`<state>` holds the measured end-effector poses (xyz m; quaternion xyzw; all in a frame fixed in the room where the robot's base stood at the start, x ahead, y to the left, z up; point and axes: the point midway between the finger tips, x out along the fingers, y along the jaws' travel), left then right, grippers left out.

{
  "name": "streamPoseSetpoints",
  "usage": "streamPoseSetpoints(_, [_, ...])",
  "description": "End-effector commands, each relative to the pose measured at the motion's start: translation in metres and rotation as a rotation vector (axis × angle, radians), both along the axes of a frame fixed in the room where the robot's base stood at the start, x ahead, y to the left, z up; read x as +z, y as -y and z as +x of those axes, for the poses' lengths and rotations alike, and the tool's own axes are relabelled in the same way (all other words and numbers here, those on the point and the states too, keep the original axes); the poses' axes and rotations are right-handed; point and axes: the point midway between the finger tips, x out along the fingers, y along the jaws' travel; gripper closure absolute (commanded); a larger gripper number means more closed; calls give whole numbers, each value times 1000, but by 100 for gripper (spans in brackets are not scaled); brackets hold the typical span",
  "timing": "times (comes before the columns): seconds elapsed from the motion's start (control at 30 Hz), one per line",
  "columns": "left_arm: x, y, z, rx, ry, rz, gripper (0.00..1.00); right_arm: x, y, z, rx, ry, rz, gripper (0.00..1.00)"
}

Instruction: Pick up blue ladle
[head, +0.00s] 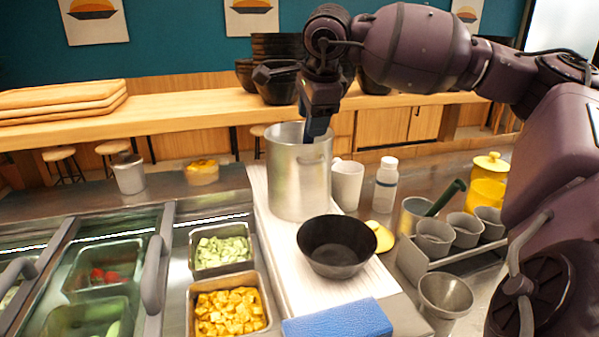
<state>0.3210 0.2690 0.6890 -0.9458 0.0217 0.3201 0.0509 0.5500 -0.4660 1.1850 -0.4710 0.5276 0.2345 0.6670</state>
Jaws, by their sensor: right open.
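A tall metal pot (297,185) stands on the white board in the middle of the head view. My right gripper (317,112) is over the pot's rim, pointing down, with its jaws open. A dark blue piece (318,128) shows right below the gripper at the rim; it may be the handle of the blue ladle, but I cannot tell whether the fingers are around it or touching it. The rest of any ladle is hidden inside the pot. My left gripper is out of view.
A black bowl (337,247), a white mug (347,183) and a white bottle (386,185) are close to the pot. A blue block (337,321) lies in front. Metal cups (434,236) stand in a rack to the right, and food trays (228,311) sit to the left.

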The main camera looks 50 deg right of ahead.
Motion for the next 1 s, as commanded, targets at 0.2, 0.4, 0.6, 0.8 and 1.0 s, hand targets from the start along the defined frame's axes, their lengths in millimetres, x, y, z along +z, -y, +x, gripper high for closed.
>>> streamPoseSetpoints(0.2, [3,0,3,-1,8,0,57,1,0,0,0,1,0,61])
streamPoseSetpoints(0.4, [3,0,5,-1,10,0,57,1,0,0,0,0,1,92])
streamPoseSetpoints(0.6, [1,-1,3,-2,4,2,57,1,0,0,0,1,0,100])
streamPoseSetpoints(0.8, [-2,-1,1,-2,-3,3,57,4,0,0,0,2,0,100])
streamPoseSetpoints(1.0, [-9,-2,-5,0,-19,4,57,22,0,1,1,4,0,100])
